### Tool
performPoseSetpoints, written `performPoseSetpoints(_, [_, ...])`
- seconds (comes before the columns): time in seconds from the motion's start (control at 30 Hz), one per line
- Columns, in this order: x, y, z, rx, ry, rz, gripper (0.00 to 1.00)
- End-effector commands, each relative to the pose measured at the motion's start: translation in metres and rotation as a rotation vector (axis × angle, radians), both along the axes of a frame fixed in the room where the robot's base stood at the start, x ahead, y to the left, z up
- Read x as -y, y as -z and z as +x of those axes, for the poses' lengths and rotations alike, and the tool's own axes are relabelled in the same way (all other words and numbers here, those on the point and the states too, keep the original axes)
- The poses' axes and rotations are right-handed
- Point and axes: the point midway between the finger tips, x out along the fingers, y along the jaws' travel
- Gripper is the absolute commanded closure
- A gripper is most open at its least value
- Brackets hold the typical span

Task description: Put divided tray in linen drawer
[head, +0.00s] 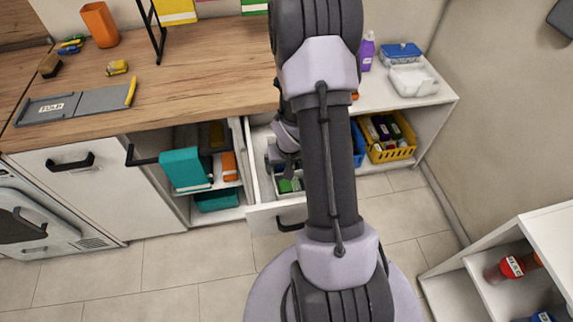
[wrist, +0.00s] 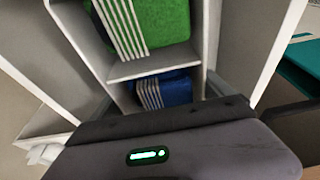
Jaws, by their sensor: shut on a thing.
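The divided tray (wrist: 150,65) is white, with a crosswise divider and two compartments. A green striped cloth (wrist: 165,25) lies in one and a blue striped cloth (wrist: 165,92) in the other. The linen drawer (head: 265,222) is white, pulled open, with a dark front handle. Its side wall (wrist: 25,85) shows outside the tray in the wrist view. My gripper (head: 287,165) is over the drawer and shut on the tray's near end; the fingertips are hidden. The tray is within the drawer's outline; I cannot tell whether it touches the drawer floor.
An open shelf with teal boxes (head: 185,170) and a dark handle (head: 146,158) are left of the drawer. A yellow basket (head: 390,137) stands on the shelf to the right. The wooden counter (head: 200,80) is above and behind. A white shelf unit (head: 480,270) is at the lower right.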

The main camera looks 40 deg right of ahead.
Motion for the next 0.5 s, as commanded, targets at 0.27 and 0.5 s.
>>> performPoseSetpoints(0.27, [0.0001,0.0067,0.0001,0.000,0.000,0.000,0.59])
performPoseSetpoints(0.5, [0.0001,0.0087,0.0001,0.000,0.000,0.000,0.00])
